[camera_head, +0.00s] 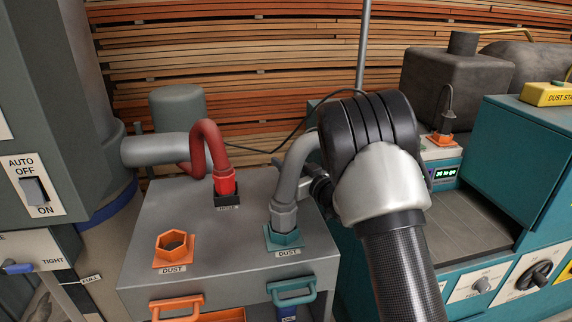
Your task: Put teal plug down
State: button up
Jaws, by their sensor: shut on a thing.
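A grey bent hose end (284,211), which I take for the teal plug, stands nearly upright at the teal hexagonal socket (284,237) marked DUST. Its lower end meets the socket; I cannot tell how deep it sits. The socket is on top of the grey box (215,245). My gripper (296,177) reaches in from the right and is shut on the hose end just above its lower collar. My black and silver wrist hides part of the hose and the fingers.
An open orange hexagonal socket (173,246) is at the box's front left. A red hose (223,180) stands in a black socket (227,199) behind. Orange (176,304) and teal (291,291) handles stick out in front. A teal machine (505,190) is on the right.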

jog(key=o, duration=1.1)
